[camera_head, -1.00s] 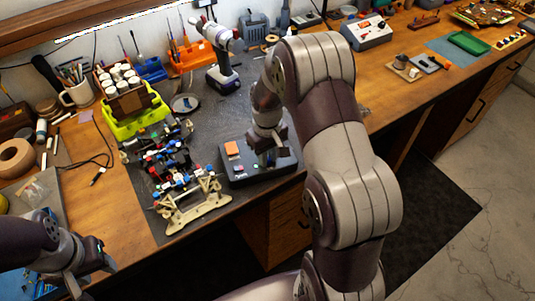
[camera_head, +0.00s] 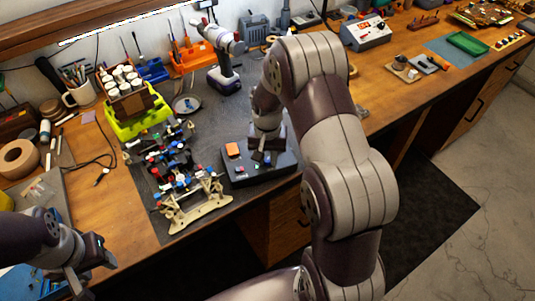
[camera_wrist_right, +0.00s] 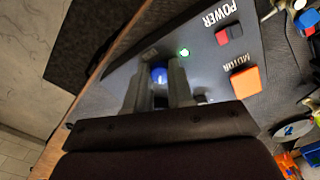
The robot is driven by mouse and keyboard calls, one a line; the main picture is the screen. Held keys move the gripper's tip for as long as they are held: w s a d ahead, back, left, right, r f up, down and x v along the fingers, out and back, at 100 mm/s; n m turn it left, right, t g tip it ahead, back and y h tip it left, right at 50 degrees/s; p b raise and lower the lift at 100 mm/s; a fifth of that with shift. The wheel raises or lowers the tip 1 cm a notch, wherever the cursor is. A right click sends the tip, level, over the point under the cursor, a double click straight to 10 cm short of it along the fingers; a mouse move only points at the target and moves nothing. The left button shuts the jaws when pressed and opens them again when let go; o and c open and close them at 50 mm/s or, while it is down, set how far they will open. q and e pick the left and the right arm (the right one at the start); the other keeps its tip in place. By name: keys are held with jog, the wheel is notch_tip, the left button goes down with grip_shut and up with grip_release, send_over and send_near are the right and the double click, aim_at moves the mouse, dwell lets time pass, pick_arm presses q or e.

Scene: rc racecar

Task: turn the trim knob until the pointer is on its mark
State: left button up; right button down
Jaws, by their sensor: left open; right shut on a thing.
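The dark control box (camera_head: 240,179) sits on the grey mat near the bench's front edge. In the right wrist view its panel (camera_wrist_right: 205,65) carries labels POWER and MOTOR. A blue knob (camera_wrist_right: 160,74) shows between the fingers of my right gripper (camera_wrist_right: 157,82), which is shut on it. In the head view my right gripper (camera_head: 264,157) is over the right part of the box, and the knob is hidden there. I cannot make out the pointer or its mark. My left gripper (camera_head: 93,270) is open and empty at the lower left, well away from the box.
The box has an orange button (camera_wrist_right: 245,82), a red switch (camera_wrist_right: 229,34) and a lit green lamp (camera_wrist_right: 184,52). The car chassis (camera_head: 190,205) stands just left of the box.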

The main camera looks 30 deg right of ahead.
aim_at(268, 160)
jog(key=shift+m, duration=0.8)
jog(key=c, duration=1)
grip_release()
notch_tip(268, 160, up, 13)
jog(key=shift+f+b, duration=0.15)
jog(key=shift+b, duration=0.35)
